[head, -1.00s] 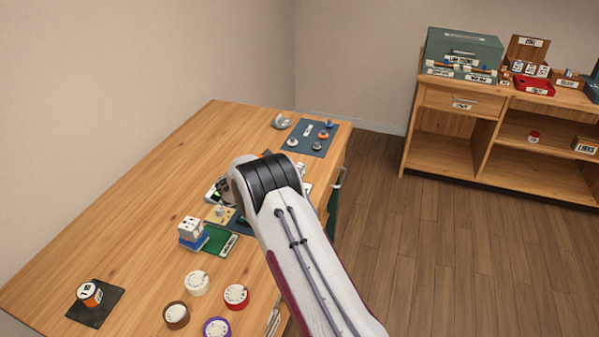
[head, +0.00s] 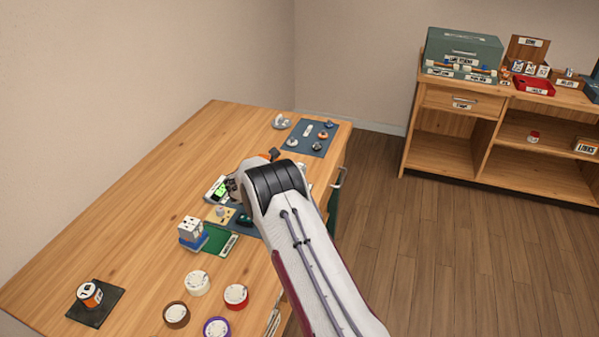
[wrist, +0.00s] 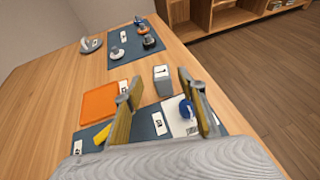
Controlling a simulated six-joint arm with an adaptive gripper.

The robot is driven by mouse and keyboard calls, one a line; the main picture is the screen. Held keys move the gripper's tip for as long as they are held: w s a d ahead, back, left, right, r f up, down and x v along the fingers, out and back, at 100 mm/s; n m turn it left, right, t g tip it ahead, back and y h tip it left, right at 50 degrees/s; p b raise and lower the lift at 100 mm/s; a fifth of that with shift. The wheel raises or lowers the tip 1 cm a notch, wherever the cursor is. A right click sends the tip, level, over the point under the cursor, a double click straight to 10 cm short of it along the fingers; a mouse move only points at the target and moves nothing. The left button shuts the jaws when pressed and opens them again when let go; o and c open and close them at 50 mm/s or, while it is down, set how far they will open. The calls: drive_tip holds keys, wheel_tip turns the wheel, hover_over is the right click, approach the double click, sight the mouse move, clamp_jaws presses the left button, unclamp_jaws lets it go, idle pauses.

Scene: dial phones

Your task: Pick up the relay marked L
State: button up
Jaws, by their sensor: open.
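In the wrist view, a small grey block (wrist: 162,82) with a white top face and a dark mark stands on the table. The mark is too small to read surely as L. My gripper (wrist: 160,90) is open, with one finger to each side of the block in the picture; I cannot tell how far the block is from the fingertips. Nothing is held. In the head view my arm hides the fingers and the block.
An orange tray (wrist: 99,103) lies left of the fingers. A blue mat with knobs (wrist: 135,45) is beyond. A blue-and-white block (head: 191,233) stands by a green mat (head: 224,244). A black mat (head: 103,311) holds an orange-and-white piece (head: 90,294). Several round dials lie in front.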

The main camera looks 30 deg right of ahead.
drive_tip(key=shift+x, duration=2.4)
drive_tip(key=shift+s, duration=0.1)
drive_tip(key=shift+r, duration=0.1)
clamp_jaws()
